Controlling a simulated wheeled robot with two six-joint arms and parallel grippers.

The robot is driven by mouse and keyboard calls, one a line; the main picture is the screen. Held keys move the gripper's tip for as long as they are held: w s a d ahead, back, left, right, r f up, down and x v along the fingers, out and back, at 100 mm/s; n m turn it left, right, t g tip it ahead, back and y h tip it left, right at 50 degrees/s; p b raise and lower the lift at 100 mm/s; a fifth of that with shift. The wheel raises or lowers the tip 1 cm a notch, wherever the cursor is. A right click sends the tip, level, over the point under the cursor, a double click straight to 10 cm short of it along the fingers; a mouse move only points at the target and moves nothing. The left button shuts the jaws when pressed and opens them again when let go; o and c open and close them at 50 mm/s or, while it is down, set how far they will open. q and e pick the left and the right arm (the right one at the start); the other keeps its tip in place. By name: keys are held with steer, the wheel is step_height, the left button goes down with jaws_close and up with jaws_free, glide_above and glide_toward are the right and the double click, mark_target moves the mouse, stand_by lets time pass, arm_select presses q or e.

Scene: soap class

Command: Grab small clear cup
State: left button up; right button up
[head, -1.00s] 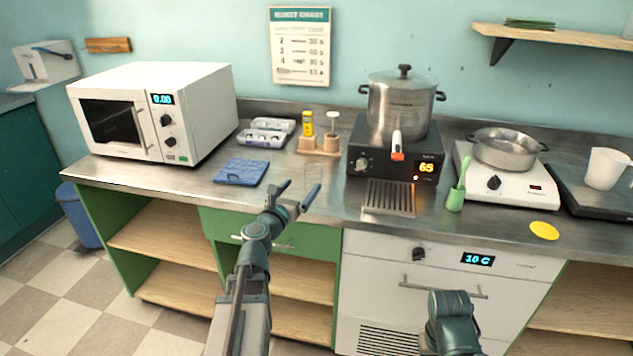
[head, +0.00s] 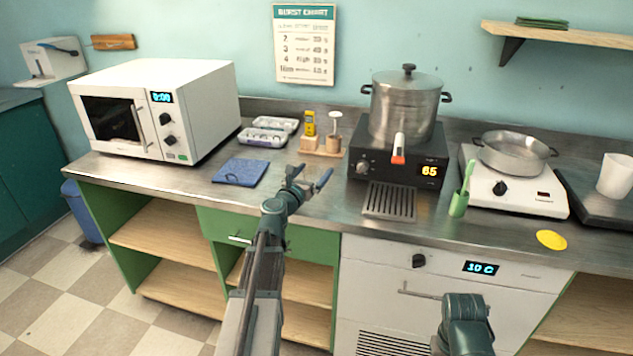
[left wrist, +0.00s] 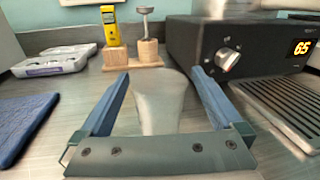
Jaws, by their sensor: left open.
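The small clear cup (left wrist: 160,105) is a see-through, colourless tumbler on the steel counter. In the left wrist view it stands between the two blue fingers, with visible gaps on both sides. My left gripper (head: 310,175) is open around it, low over the counter; the fingers also show in the left wrist view (left wrist: 160,78). In the head view the cup is too faint and covered by the fingers to make out clearly. Of my right arm only a link shows at the bottom of the head view; its gripper is out of view.
Behind the cup stands a wooden holder (head: 321,152) with a yellow device. A blue cloth (head: 241,172) lies to the left. The black burner (head: 366,178) and its grate (head: 389,202) are to the right. A white microwave (head: 205,95) stands further left.

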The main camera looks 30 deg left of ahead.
arm_select(q)
steer(key=w, duration=0.3)
steer(key=shift+a, duration=0.1)
steer(key=shift+s, duration=0.15)
steer(key=shift+c, duration=0.2)
arm_select(e)
steer(key=shift+w+d, duration=0.4)
arm_select(q)
steer(key=c, duration=1.2)
steer(key=shift+r, duration=0.15)
arm_select(e)
steer(key=shift+r, duration=0.15)
